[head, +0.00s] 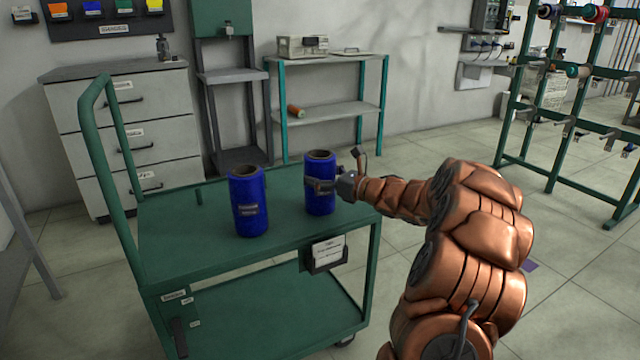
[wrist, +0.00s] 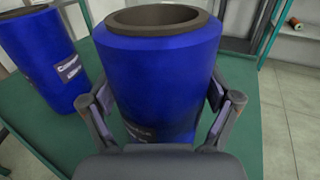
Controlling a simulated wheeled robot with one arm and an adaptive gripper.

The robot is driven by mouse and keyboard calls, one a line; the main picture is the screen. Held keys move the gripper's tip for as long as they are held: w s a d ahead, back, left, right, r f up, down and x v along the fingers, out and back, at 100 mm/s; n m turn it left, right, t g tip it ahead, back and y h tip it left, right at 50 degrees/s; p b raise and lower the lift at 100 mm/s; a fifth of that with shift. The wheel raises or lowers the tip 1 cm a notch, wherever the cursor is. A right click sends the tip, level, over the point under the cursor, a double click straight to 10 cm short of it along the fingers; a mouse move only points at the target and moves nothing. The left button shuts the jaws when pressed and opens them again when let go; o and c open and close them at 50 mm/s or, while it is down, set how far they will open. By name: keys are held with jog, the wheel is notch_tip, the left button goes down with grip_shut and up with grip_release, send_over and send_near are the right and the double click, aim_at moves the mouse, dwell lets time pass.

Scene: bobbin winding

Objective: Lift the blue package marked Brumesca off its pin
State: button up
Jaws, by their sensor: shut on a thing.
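Two blue packages with brown cores stand upright on the green cart. The right package (head: 319,204) is in my gripper (head: 322,186); in the wrist view the same package (wrist: 160,65) fills the middle, with one finger closed against each side. Its label is mostly hidden and I cannot read it. The left package (head: 249,205) stands apart from my gripper; it also shows in the wrist view (wrist: 38,50), its label too blurred to read. Any pin under either package is hidden, and I cannot tell whether the held one is raised.
The green cart top (head: 185,240) has free room around the packages. The cart's handle (head: 103,120) rises at the left. A teal shelf (head: 335,112) holds an orange spool. A green creel frame (head: 545,120) stands at right.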

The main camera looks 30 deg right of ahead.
jog(key=shift+c, duration=0.2)
notch_tip(320, 180, up, 10)
jog(key=p, duration=0.2)
jog(key=shift+p, duration=0.35)
